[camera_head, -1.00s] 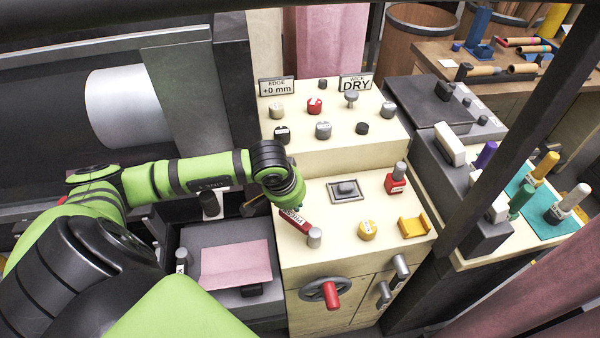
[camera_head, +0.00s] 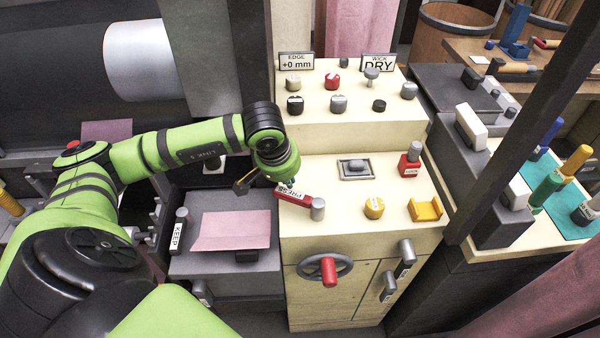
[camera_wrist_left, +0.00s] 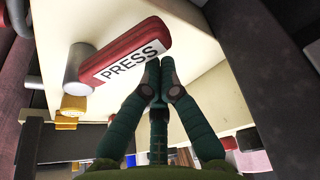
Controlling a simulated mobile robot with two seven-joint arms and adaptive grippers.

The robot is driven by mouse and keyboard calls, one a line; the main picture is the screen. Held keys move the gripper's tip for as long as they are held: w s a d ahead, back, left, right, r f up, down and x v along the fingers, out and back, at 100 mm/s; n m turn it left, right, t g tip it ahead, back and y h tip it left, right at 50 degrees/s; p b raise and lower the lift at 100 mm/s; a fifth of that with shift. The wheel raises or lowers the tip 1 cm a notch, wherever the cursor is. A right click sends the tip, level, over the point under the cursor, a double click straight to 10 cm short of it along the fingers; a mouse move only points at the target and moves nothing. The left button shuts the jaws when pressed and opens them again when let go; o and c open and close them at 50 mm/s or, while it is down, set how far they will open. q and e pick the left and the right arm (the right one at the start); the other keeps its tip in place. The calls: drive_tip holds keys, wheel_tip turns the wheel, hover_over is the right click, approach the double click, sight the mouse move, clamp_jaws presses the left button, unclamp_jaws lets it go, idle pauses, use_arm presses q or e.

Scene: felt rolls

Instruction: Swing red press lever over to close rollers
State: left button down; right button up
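The red press lever (camera_head: 294,197), with a white PRESS label, lies on the cream console top near its left edge. It runs up and left from a grey round post (camera_head: 317,209). My left gripper (camera_head: 288,184) is at the lever's free left end. In the left wrist view, the lever (camera_wrist_left: 125,50) is just beyond my left gripper (camera_wrist_left: 161,76), whose fingertips are close together with nothing visible between them. They are beside the lever's free end; I cannot tell whether they touch it. My right gripper is out of view.
On the console, a yellow knob (camera_head: 374,208), a yellow bracket (camera_head: 426,209) and a red block with a grey knob (camera_head: 410,161) stand to the right. A handwheel (camera_head: 325,269) is on the front. A pink sheet (camera_head: 233,230) lies on the grey surface to the left.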

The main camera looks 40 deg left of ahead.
use_arm(q)
drive_tip(key=shift+d, duration=0.1)
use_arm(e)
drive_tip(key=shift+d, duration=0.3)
use_arm(q)
drive_tip(key=v, duration=1.2)
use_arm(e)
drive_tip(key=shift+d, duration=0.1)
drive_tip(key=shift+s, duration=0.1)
